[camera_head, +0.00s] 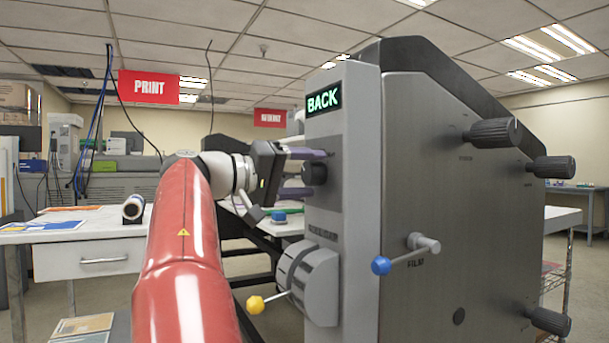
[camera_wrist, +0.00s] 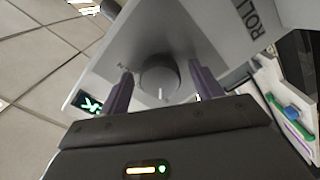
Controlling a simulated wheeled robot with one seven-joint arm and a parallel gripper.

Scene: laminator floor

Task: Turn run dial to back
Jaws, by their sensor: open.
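The run dial (camera_head: 315,173) is a dark round knob on the grey front panel of the laminator (camera_head: 362,130). Above it, a lit green display (camera_head: 323,99) reads "BACK". My gripper (camera_head: 307,173) is at the panel with its two purple fingers apart, one above and one below the dial in the head view. In the wrist view the dial (camera_wrist: 160,78) lies between the open fingers, with a light pointer mark on its lower side. Gaps show between the dial and each finger there. The display (camera_wrist: 87,105) is partly hidden by my gripper.
Below the dial are a grey roller knob (camera_head: 308,280) with a yellow-tipped lever (camera_head: 256,304) and a blue-tipped film lever (camera_head: 381,266). Black knobs (camera_head: 493,132) project from the laminator's right side. A white table (camera_head: 85,250) stands at left.

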